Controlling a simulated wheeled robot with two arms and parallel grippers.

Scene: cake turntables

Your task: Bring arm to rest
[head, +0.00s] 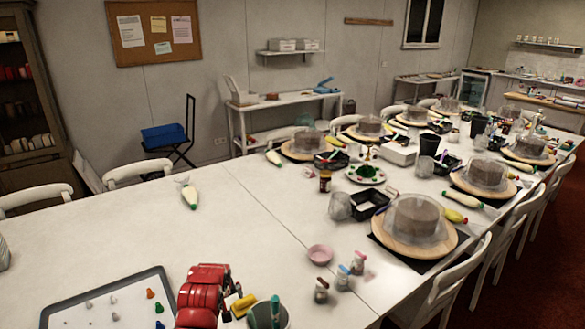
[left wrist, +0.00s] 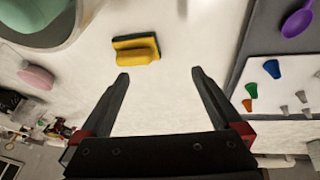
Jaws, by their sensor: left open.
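My left arm (head: 203,296) is red and reaches over the near edge of the long white table in the head view. Its fingertips are hidden there. In the left wrist view my left gripper (left wrist: 160,78) is open, with two dark fingers spread apart and nothing between them. A yellow block with a dark base (left wrist: 137,48) lies on the table beyond the fingertips, nearer the left finger in the picture. It also shows right of my arm in the head view (head: 243,304). My right gripper is in neither view.
A grey-rimmed tray (head: 66,312) with small coloured nozzles lies left of my arm. Covered cakes on turntables (head: 412,245) stand farther right. The table's middle left is mostly clear.

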